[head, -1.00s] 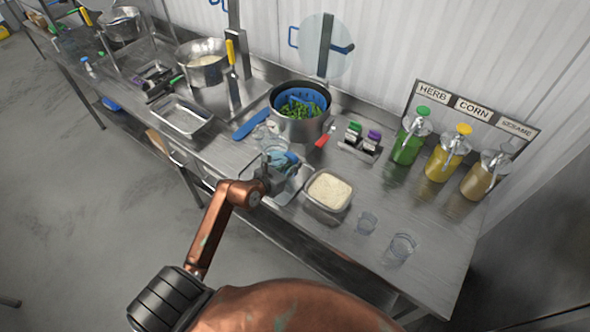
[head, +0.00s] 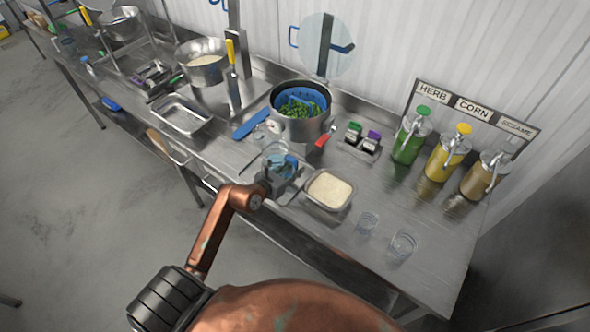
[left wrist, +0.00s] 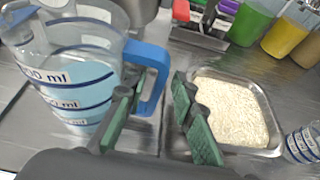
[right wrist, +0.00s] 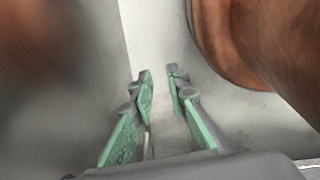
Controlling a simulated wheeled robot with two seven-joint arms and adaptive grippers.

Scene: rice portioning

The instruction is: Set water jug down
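A clear water jug (left wrist: 75,75) with blue measuring lines, a blue handle (left wrist: 157,75) and blue-tinted water stands upright on the steel counter. It also shows in the head view (head: 262,162), partly hidden by my gripper. My left gripper (head: 279,178) is at the handle side of the jug. In the left wrist view its green-padded fingers (left wrist: 155,95) are spread apart, with the handle in the gap just ahead of them. Contact with the handle cannot be told. My right gripper (right wrist: 160,75) shows only in the right wrist view, open and empty.
A steel pan of rice (head: 329,190) stands close to the right of my left gripper. Two clear cups (head: 403,246) stand near the front edge. A pot (head: 300,122) with a blue strainer of greens is behind. Sauce bottles (head: 443,157) stand at the right.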

